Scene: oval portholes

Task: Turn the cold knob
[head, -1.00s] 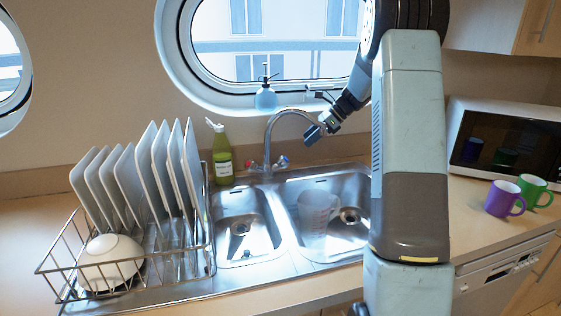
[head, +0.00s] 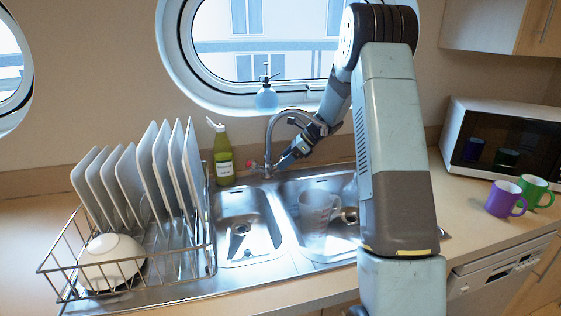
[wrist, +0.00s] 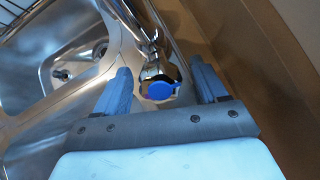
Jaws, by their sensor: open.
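The cold knob (wrist: 160,91) shows in the wrist view as a blue cap on a chrome body, between the two fingers of my gripper (wrist: 162,82). The fingers are open, with a gap on each side of the knob. In the head view my gripper (head: 285,162) is at the right side of the faucet base and hides the blue knob.
The double sink (head: 285,215) lies in front of the faucet, with a clear measuring cup (head: 316,212) in the right basin. A green bottle (head: 222,157) and a dish rack (head: 75,270) with plates stand left. A blue spray bottle (head: 266,97) is behind.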

